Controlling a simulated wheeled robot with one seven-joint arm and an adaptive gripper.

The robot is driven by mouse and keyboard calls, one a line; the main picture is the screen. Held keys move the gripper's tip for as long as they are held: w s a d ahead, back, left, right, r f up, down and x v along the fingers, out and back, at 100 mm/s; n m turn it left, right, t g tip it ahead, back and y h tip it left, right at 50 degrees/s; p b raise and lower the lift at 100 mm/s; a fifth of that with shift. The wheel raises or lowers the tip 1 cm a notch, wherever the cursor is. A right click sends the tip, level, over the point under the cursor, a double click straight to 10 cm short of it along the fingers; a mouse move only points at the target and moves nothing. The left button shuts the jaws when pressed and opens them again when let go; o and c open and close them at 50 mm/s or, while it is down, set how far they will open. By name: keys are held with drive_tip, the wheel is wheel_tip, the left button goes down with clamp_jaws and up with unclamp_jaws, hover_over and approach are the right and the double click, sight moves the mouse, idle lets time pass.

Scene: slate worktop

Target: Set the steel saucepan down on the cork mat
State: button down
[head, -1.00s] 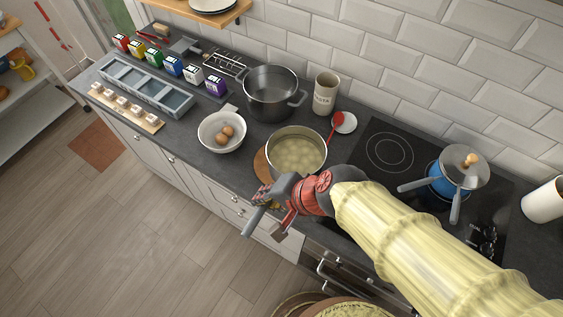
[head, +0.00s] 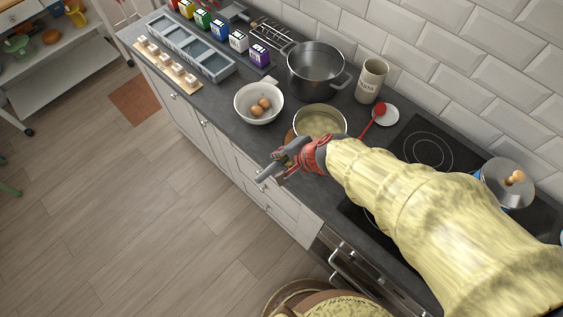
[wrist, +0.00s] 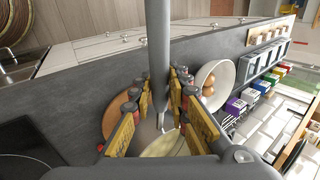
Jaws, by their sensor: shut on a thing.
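The steel saucepan (head: 320,121) holds pale round pieces in liquid and looks upright. My gripper (head: 284,160) is shut on its handle, over the worktop's front edge. In the wrist view the grey handle (wrist: 157,45) runs between the fingers of my gripper (wrist: 163,100), with part of the pan's pale contents (wrist: 165,146) beyond. The round cork mat (head: 290,138) lies on the worktop, mostly hidden by the pan; its edge shows at the pan's left. The mat also shows in the wrist view (wrist: 117,112). I cannot tell whether the pan's base touches it.
A white bowl with eggs (head: 259,104) stands left of the pan. A large dark pot (head: 316,70) is behind. A red spoon (head: 373,119) on a white rest (head: 386,115), a utensil crock (head: 371,80) and a hob (head: 424,146) lie to the right.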

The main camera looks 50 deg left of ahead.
drive_tip(key=shift+w+a+f, duration=0.3)
drive_tip(key=shift+a+f, duration=0.25)
drive_tip(key=shift+f, duration=0.05)
drive_tip(key=shift+w+a+f+b, duration=0.15)
drive_tip(key=shift+f+b, duration=0.7)
drive_tip(key=shift+f, duration=1.05)
drive_tip(key=c, duration=1.7)
unclamp_jaws()
drive_tip(key=p+v, duration=0.3)
drive_tip(key=v, duration=0.9)
